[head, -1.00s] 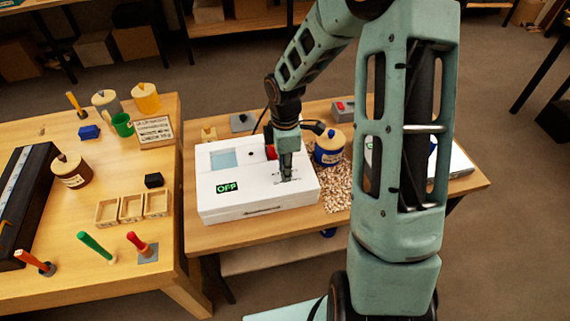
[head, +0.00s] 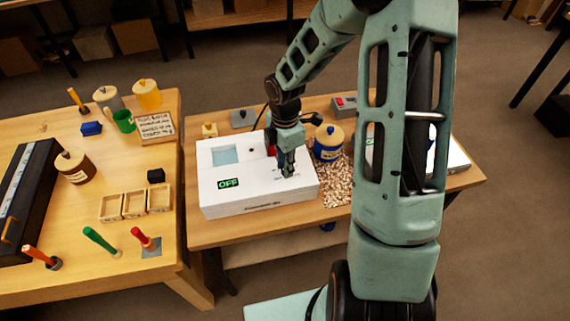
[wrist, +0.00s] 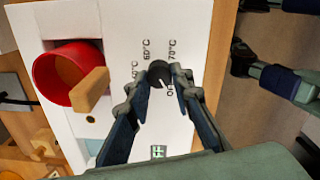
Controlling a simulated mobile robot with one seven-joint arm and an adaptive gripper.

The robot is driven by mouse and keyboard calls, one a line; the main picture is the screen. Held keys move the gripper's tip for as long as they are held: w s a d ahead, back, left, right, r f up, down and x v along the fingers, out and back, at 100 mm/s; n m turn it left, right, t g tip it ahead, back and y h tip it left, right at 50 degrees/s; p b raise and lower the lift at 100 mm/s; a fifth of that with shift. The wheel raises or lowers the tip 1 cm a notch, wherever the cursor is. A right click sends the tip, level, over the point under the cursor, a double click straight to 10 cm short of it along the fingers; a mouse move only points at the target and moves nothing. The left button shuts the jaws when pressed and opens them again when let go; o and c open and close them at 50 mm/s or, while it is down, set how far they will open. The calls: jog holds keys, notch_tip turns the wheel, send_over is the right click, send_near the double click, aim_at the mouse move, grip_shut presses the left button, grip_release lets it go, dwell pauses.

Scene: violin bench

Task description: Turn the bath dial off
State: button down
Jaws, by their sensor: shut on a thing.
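The white bath box (head: 215,196) stands on the right-hand bench. Its front display (head: 228,183) shows a green OFF. The bath dial (wrist: 158,72) is a black round knob on the white top panel, with printed marks including 60°C and 70°C around it. Its white pointer is turned toward a partly covered mark that begins with O. My gripper (head: 288,170) points down at the panel; in the wrist view its fingertips (wrist: 158,78) are on either side of the dial, shut on it. In the head view my gripper hides the dial.
A red pot (wrist: 72,75) with a wooden handle sits in the box beside the dial. A blue jar (head: 328,143) and a bed of wood chips (head: 337,185) lie close to the right of the box. The left bench holds trays, jars and tools.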

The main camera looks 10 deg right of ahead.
jog(key=shift+w, duration=0.1)
jog(key=c, duration=1.7)
grip_release()
notch_tip(320, 180, up, 12)
jog(key=shift+r, duration=0.1)
